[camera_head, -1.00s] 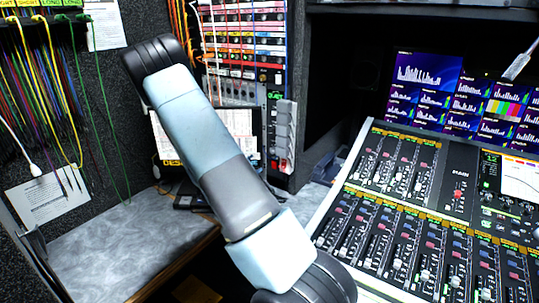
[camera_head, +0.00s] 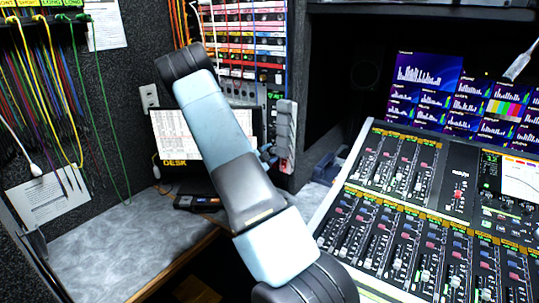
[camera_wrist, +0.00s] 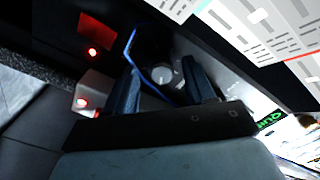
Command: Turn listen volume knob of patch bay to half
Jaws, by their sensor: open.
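The patch bay (camera_head: 262,42) stands at the back in the head view, with rows of coloured strips and cables, partly hidden behind my arm. In the wrist view a small round pale knob (camera_wrist: 162,73) sits on a dark panel; I cannot read a label or its setting. My gripper (camera_wrist: 161,88) is open, its two blue fingers on either side of the knob in the picture. Whether they touch it I cannot tell. In the head view a bit of my gripper (camera_head: 268,154) shows beside the arm, near the rack's lower part.
A red light (camera_wrist: 92,52) and a pale block with a lit red spot (camera_wrist: 82,102) are left of the fingers. The mixing desk (camera_head: 440,215) fills the right. A lit desk screen (camera_head: 170,130) stands behind my arm. The grey counter (camera_head: 120,250) is mostly clear.

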